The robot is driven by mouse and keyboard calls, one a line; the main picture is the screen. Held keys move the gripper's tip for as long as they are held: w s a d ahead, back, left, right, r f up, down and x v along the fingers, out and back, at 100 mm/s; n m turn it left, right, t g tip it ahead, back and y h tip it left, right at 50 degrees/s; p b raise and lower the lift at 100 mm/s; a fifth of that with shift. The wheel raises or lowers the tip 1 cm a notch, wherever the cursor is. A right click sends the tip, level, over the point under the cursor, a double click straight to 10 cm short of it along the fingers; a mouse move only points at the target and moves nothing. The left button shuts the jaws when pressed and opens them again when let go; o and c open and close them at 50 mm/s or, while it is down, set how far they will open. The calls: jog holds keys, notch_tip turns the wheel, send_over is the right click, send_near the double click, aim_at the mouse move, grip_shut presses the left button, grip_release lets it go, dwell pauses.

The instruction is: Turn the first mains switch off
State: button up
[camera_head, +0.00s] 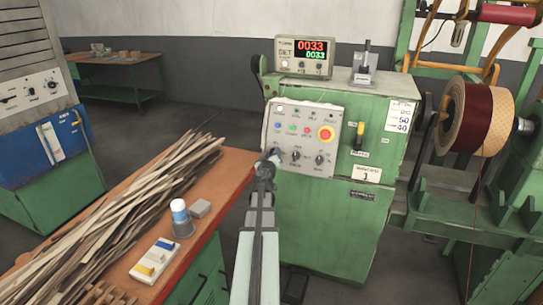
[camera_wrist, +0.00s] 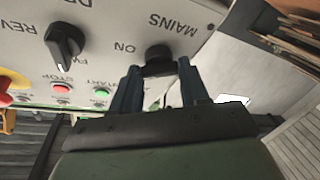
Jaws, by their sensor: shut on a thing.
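The mains switch (camera_wrist: 158,56) is a black rotary knob on a grey control panel (camera_head: 309,118), with "MAINS" and "ON" lettered beside it, upside down in the wrist view. My gripper (camera_wrist: 157,72) is shut on this knob, one blue-grey finger on each side. In the head view my gripper (camera_head: 268,162) reaches the panel's lower left corner and largely hides the switch. Which way the knob points cannot be told.
Beside it are the FWD/REV knob (camera_wrist: 65,44), a red stop button (camera_wrist: 61,88), a green start button (camera_wrist: 102,92) and a red emergency button (camera_head: 326,134). The panel is on a green machine (camera_head: 330,215). A wooden bench (camera_head: 222,185) with strips stands left, a coil (camera_head: 452,118) right.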

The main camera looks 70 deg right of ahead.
jog(key=shift+n, duration=0.8)
jog(key=shift+t, duration=0.4)
jog(key=o, duration=1.1)
jog(key=shift+c, duration=0.2)
jog(key=v, duration=1.2)
jog(key=shift+r, duration=0.2)
jog(key=shift+c, duration=0.3)
